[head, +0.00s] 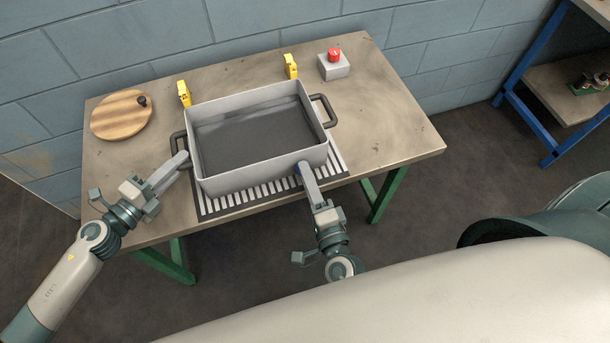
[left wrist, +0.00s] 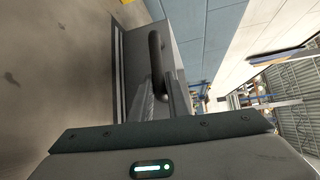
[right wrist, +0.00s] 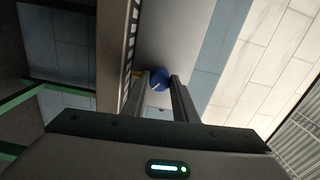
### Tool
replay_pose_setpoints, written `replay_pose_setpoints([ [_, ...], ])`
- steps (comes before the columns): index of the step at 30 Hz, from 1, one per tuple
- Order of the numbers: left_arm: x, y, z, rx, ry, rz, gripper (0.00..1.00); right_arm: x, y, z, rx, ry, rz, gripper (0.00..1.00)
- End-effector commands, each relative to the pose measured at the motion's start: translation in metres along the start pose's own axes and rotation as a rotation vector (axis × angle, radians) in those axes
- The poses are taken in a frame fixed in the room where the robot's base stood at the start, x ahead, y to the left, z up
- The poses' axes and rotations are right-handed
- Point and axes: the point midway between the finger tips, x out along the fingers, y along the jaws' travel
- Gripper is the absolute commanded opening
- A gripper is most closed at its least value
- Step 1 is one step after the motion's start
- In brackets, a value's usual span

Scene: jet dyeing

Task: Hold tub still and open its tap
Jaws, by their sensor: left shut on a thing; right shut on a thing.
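The grey rectangular tub (head: 225,179) stands on a striped grate on the table, with dark contents inside. It has a dark handle on each short side. My left gripper (head: 184,157) is shut on the left handle (head: 177,141), which also shows in the left wrist view (left wrist: 154,50). My right gripper (head: 301,168) is at the front wall near its right end. In the right wrist view its fingers (right wrist: 160,82) are shut on the blue tap (right wrist: 160,77). In the head view the tap is mostly hidden behind the fingers.
Two yellow clamps (head: 184,94) (head: 291,66) stand behind the tub. A red button on a grey box (head: 334,68) is at the back right. A round wooden lid (head: 118,117) lies at the left. The table's right side (head: 385,130) is clear. The striped grate (head: 235,199) shows in front.

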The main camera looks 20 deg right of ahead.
Motion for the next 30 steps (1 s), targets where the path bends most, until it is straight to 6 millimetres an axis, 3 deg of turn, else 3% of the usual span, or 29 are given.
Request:
replay_pose_setpoints([
  [16,0.0000,0.0006,-0.0008,0.001,0.001,0.001,0.00,-0.0002,0.0006,0.0006,-0.474,-0.001,0.001,0.03],
  [30,0.0000,0.0005,-0.0010,0.001,0.002,0.000,0.00,-0.0002,0.0008,0.0005,-0.617,-0.002,0.001,0.03],
])
